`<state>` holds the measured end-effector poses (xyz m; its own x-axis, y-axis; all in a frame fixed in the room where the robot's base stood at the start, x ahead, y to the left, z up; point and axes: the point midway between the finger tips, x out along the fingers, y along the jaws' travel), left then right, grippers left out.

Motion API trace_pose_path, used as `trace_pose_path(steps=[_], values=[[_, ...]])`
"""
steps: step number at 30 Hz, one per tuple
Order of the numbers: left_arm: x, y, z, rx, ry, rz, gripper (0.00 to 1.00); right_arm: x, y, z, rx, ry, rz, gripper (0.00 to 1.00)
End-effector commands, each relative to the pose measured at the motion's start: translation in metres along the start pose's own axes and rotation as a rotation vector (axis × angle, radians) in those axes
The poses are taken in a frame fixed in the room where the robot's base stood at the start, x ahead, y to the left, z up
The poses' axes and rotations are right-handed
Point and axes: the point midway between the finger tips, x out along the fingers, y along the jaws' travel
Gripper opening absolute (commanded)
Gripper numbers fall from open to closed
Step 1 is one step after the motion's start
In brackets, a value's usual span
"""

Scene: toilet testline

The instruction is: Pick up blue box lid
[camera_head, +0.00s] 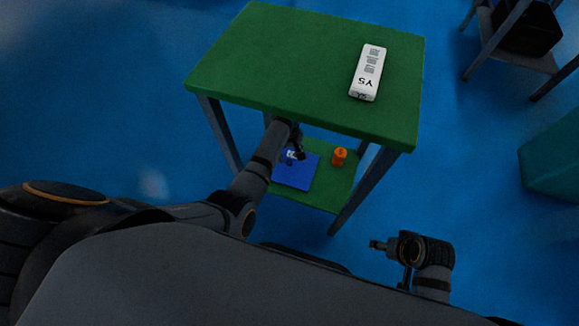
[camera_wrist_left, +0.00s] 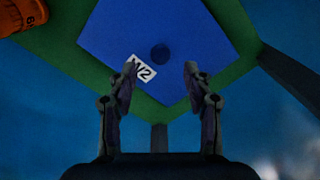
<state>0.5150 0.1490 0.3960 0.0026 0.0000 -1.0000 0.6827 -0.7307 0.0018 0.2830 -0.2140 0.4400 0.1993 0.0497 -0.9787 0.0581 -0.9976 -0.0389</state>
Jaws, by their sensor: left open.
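The blue box lid (camera_head: 297,174) lies on the lower green shelf of the table, partly hidden by my left arm in the head view. In the left wrist view the blue lid (camera_wrist_left: 190,40) fills the upper middle, with a dark round knob (camera_wrist_left: 160,54) and a white W2 label (camera_wrist_left: 141,69). My left gripper (camera_wrist_left: 160,72) is open, its fingers pointing at the lid with the knob just beyond the gap between the tips. I cannot tell how far above the lid they are. In the head view the left gripper (camera_head: 297,152) is small and dark over the lid.
An orange bottle (camera_head: 339,156) stands on the shelf right of the lid; it also shows in the left wrist view (camera_wrist_left: 20,14). Table legs (camera_head: 362,190) flank the shelf.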

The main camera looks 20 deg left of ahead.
Motion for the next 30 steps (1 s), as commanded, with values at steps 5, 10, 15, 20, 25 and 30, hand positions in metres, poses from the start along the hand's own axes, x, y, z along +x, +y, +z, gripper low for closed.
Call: trace_pose_path(steps=[5,10,15,20,25,30], values=[[0.037,-0.001,0.004,0.0,-0.002,-0.003,0.51,0.028,-0.006,0.001,0.005,0.087,-0.028,0.65],[0.042,-0.001,0.004,-0.001,-0.001,-0.001,0.51,0.03,-0.008,-0.001,0.007,0.118,-0.037,0.65],[0.041,-0.001,0.004,0.0,-0.001,-0.001,0.48,0.029,-0.008,-0.001,0.006,0.117,-0.037,0.65],[0.041,-0.001,0.004,0.0,-0.001,-0.001,0.26,0.029,-0.008,-0.001,0.006,0.117,-0.036,0.65],[0.041,-0.001,0.004,0.0,-0.002,-0.001,0.03,0.029,-0.008,-0.001,0.006,0.116,-0.036,0.65],[0.041,-0.001,0.004,0.0,-0.001,-0.001,0.0,0.029,-0.008,-0.001,0.006,0.116,-0.036,0.65]])
